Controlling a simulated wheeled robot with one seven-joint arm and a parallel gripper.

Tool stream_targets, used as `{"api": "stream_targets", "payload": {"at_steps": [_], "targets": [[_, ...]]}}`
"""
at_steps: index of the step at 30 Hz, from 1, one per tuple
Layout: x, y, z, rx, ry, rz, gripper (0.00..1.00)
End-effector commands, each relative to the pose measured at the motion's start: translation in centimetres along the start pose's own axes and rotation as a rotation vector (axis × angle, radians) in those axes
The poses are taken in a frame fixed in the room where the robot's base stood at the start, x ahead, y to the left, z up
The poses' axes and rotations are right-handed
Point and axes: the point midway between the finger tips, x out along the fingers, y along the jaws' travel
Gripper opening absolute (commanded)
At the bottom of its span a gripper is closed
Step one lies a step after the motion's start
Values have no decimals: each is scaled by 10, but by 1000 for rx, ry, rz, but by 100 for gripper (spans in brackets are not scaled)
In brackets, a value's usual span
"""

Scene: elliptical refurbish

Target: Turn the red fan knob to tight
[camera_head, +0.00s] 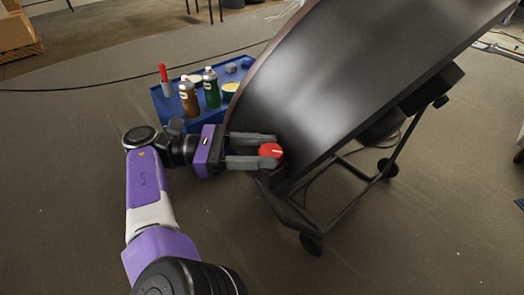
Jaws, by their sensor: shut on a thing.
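The red fan knob (271,150) sits at the lower left edge of the large dark tilted machine body (330,70). A pale mark shows on the knob's round face. My gripper (266,149) reaches in from the left with its two grey fingers around the knob, and it is shut on it. One finger lies above the knob and the other below it in the picture. The contact faces between fingers and knob are partly hidden.
A blue tray (160,106) behind my gripper holds a brown bottle (188,98), a green bottle (211,88) and a red-topped item (163,76). The machine's wheeled frame (340,211) stands at right. A dark cable crosses the floor behind. Floor at front is clear.

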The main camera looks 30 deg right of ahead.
Motion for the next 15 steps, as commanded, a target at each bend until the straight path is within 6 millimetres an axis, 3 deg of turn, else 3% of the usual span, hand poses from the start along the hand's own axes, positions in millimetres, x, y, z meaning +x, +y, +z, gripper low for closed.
{"api": "stream_targets", "payload": {"at_steps": [5,6,15], "targets": [[0,-1,-2,-4,2,-4,6],[0,-1,-2,-4,2,-4,54],[0,0,-1,-1,1,-1,55]]}}
